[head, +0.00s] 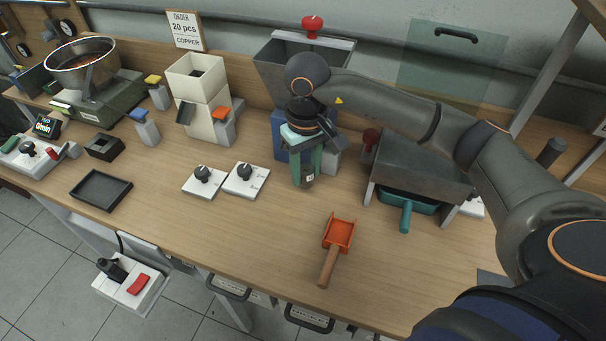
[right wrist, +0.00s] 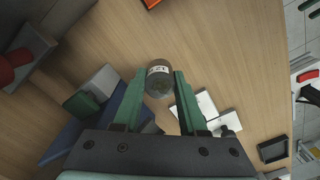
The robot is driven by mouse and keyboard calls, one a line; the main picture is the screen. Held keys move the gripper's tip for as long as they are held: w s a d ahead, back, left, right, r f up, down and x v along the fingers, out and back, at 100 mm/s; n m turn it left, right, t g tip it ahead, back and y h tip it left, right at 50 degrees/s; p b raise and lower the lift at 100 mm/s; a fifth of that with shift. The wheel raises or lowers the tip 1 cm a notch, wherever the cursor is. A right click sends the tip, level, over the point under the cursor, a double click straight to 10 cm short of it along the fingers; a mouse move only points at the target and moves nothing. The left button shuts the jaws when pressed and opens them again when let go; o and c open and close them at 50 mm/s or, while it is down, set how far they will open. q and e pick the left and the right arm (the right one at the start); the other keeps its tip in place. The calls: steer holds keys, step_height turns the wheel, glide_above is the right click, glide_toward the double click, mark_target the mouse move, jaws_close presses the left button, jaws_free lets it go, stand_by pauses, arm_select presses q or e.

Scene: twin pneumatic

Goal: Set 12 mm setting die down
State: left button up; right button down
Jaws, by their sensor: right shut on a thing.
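The 12 mm setting die (head: 308,181) is a short dark grey cylinder with a pale label. In the right wrist view the die (right wrist: 159,82) shows its label, which seems to read 12, between the two green fingers. My right gripper (head: 306,172) points down over the middle of the table, shut on the die. I cannot tell whether the die's underside touches the wood. My left gripper is in neither view.
Two white dial plates (head: 246,180) lie left of the die. A blue press body (head: 281,135) stands close behind it. A red scoop (head: 339,234) lies in front, and a grey hopper stand (head: 421,165) with a teal tray is at right. Bare wood lies in front of the die.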

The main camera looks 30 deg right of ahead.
steer(key=shift+w+d+f, duration=0.15)
steer(key=shift+w+f, duration=0.8)
steer(key=shift+f, duration=0.15)
steer(key=shift+w+f+p, duration=0.2)
steer(key=shift+f+p, duration=0.3)
steer(key=shift+f, duration=1.25)
steer(key=shift+f, duration=0.15)
steer(key=shift+c, duration=2.3)
jaws_free()
